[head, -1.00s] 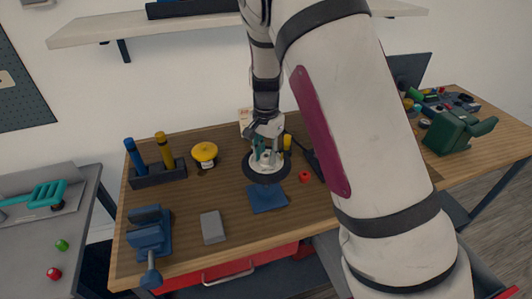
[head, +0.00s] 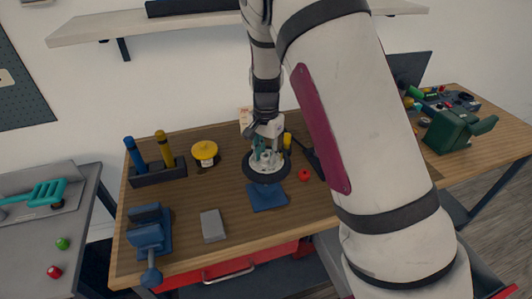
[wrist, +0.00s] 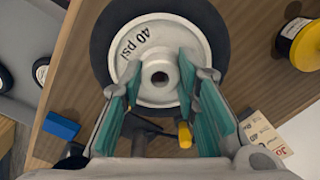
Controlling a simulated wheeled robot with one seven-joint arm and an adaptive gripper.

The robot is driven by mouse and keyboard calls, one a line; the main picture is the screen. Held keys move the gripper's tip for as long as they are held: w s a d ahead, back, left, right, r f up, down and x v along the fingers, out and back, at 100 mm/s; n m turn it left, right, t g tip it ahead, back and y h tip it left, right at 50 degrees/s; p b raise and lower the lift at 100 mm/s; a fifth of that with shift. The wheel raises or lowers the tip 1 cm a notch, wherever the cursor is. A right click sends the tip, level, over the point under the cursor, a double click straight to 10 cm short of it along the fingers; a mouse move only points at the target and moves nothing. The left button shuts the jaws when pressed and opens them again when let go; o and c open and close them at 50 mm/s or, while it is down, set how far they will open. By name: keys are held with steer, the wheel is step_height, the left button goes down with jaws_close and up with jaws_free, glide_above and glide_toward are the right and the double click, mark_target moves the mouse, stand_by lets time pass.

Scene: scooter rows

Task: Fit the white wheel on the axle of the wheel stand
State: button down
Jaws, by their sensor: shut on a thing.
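The white wheel (wrist: 141,70) has a white hub marked "40 psi", a central hole and a black tyre. In the head view the wheel (head: 251,174) lies roughly flat above the workbench. My gripper (head: 263,160) reaches down over it and is shut on its hub. In the wrist view my gripper's teal fingers (wrist: 159,86) stand on either side of the hub hole. A blue plate (head: 267,198), apparently the base of the wheel stand, shows just in front of the wheel. The axle is hidden, and I cannot tell whether the hole is over it.
A yellow-topped spool (head: 205,151) and a rack with upright handles (head: 158,175) stand to the left. A blue vise (head: 149,236) and grey block (head: 213,226) are in front. A small red object (head: 304,175) and a yellow bottle (head: 287,140) are close to the wheel.

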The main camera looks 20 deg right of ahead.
steer(key=shift+f+b, duration=0.9)
steer(key=shift+f, duration=3.15)
steer(key=c, duration=1.2)
jaws_free()
steer(key=shift+o, duration=0.2)
step_height(320, 180, up, 12)
